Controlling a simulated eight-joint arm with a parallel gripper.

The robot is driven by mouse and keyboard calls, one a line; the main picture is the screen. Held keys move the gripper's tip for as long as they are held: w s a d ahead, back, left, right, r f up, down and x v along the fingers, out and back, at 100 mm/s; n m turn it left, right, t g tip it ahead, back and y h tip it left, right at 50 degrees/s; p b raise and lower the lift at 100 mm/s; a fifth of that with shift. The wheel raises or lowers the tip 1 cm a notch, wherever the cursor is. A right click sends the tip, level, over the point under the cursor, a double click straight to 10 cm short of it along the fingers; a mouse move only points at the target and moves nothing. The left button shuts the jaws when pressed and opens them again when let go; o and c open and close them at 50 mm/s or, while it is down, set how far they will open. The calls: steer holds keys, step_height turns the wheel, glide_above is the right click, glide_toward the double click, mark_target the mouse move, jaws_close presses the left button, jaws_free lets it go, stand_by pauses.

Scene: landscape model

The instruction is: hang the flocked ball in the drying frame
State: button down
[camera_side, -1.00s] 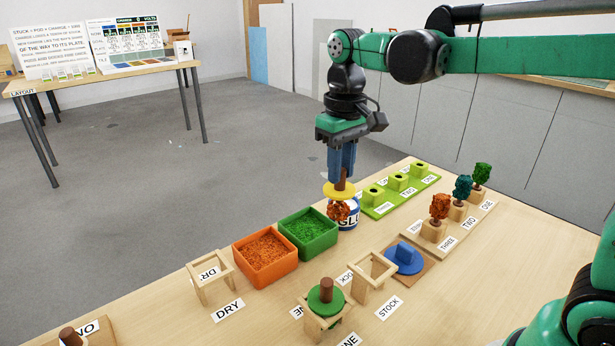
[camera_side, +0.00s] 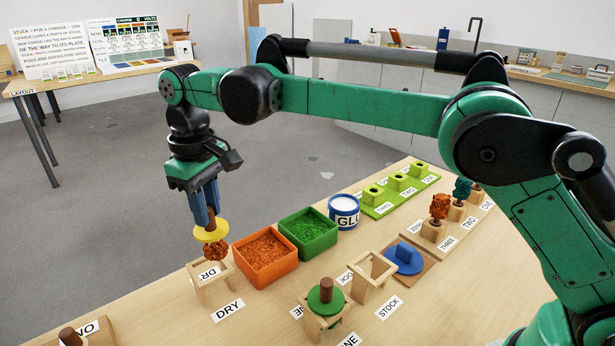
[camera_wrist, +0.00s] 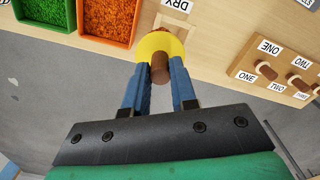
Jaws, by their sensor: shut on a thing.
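My gripper (camera_side: 208,205) is shut on the brown peg handle of the flocked ball (camera_side: 216,250). The ball is orange and clumpy and hangs below a yellow disc (camera_side: 211,231). It is upright, just above the wooden drying frame (camera_side: 199,293) marked DRY. In the side view the ball overlaps the frame's top; I cannot tell whether they touch.
An orange tray (camera_side: 287,268) and a green tray (camera_side: 328,240) of flock stand right of the frame. A glue pot (camera_side: 344,222) is behind them. A green-disc piece (camera_side: 314,300) sits in another wooden frame in front. The STOCK frame (camera_side: 361,290) looks empty.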

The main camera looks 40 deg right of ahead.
mark_target(201, 233)
steer(key=shift+a+f, duration=0.3)
steer(key=shift+a, duration=0.55)
steer(key=shift+f, duration=2.85)
steer(key=c, duration=0.6)
jaws_free()
steer(key=shift+r, duration=0.1)
steer(key=shift+r, duration=3.4)
